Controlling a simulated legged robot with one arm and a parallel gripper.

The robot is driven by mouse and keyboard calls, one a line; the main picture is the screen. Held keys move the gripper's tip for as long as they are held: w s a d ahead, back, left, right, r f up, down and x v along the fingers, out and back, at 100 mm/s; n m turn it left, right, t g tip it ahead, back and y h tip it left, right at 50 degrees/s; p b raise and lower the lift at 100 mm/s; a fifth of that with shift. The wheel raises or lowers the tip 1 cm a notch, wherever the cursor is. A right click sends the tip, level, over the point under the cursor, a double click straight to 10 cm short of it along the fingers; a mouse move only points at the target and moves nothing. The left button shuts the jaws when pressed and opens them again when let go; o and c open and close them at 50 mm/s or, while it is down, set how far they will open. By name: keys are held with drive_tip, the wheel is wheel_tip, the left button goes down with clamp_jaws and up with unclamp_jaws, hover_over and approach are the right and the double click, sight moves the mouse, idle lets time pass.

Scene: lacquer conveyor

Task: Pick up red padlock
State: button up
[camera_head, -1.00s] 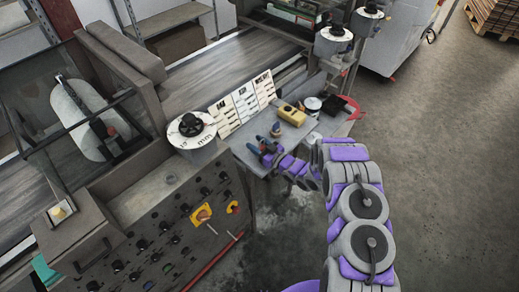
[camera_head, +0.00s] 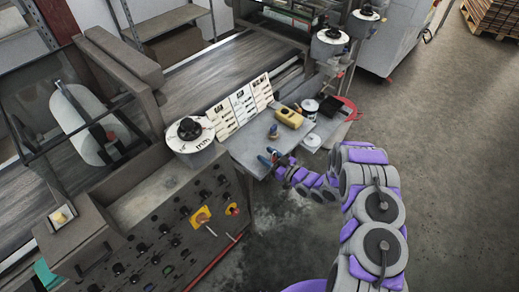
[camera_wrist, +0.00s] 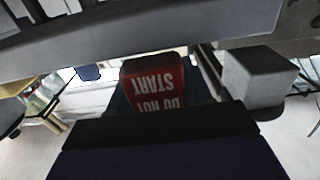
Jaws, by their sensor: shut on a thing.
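The red padlock (camera_wrist: 152,82) shows in the wrist view, its red face turned to the camera with upside-down white lettering that reads "DO NOT START". It sits between the jaws of my gripper (camera_head: 270,158), which is shut on it. Part of the padlock is hidden by the dark jaw in front.
Printed cards (camera_head: 240,103) stand behind. The control panel (camera_head: 165,235) is left; open floor (camera_head: 440,170) lies right.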

drive_tip(key=v, duration=1)
drive_tip(key=shift+s+p, duration=0.2)
drive_tip(key=shift+p, duration=0.25)
